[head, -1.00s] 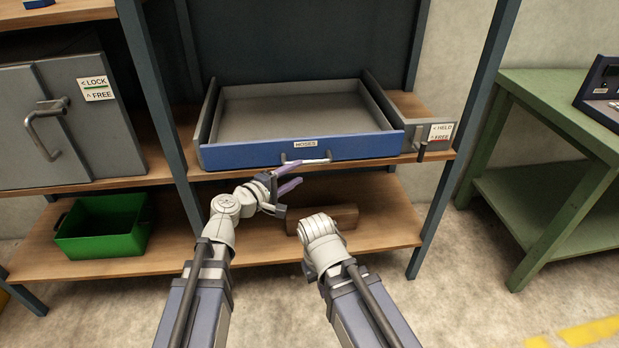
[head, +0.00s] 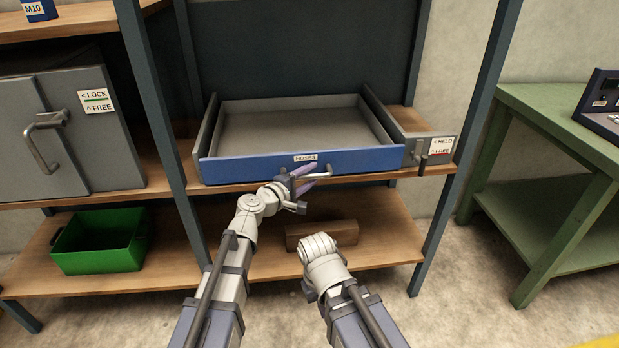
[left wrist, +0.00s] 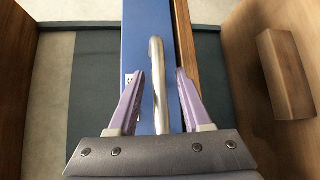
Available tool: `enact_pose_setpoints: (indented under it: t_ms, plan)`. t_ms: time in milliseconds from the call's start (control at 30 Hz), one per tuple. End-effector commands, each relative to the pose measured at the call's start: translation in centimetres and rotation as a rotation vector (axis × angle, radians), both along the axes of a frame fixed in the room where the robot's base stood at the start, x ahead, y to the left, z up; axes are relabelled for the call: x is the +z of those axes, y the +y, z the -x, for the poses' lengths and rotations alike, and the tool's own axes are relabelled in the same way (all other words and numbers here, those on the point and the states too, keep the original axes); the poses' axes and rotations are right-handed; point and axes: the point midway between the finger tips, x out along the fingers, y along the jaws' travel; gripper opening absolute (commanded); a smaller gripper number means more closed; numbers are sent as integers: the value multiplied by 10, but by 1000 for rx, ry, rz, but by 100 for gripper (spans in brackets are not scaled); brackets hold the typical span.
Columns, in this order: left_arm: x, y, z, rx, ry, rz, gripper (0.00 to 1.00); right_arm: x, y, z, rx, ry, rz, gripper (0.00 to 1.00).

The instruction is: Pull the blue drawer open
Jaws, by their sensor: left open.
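The blue drawer (head: 240,169) is an open-topped tray with a blue front labelled HOSES. Its front sits at the front ends of two grey side walls on the shelf, and it looks empty. A metal bar handle (head: 318,174) is on the front; in the left wrist view the handle (left wrist: 158,85) lies between the finger pads, with gaps on both sides. My left gripper (head: 303,181) is open around the handle, its purple fingers (left wrist: 160,98) not closed on it. My right arm's wrist shows below the shelf; its fingers are hidden.
Right of the drawer, a grey block carries a dark lever (head: 421,152) and a HELD/FREE label (head: 441,146). A brown block (head: 335,233) and green bin (head: 100,240) stand on the lower shelf. A grey cabinet (head: 95,140) is left, a green table (head: 560,120) right.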

Motion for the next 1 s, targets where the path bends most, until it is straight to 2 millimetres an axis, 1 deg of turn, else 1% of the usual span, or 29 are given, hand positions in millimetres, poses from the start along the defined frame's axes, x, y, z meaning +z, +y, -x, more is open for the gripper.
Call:
enact_pose_setpoints:
  t_ms: [200, 233, 600, 667, 1000]
  plan:
    - [0, -1, 0, 0, 0, 0, 49, 0, 0, 0, 0, 0, 0, 0]
    - [0, 0, 0, 0, 0, 0, 47, 0, 0, 0, 0, 0, 0, 0]
    - [0, 0, 0, 0, 0, 0, 5, 0, 0, 0, 0, 0, 0, 0]
    - [0, 0, 0, 0, 0, 0, 0, 0, 0, 0, 0, 0, 0, 0]
    - [0, 0, 0, 0, 0, 0, 0, 0, 0, 0, 0, 0, 0, 0]
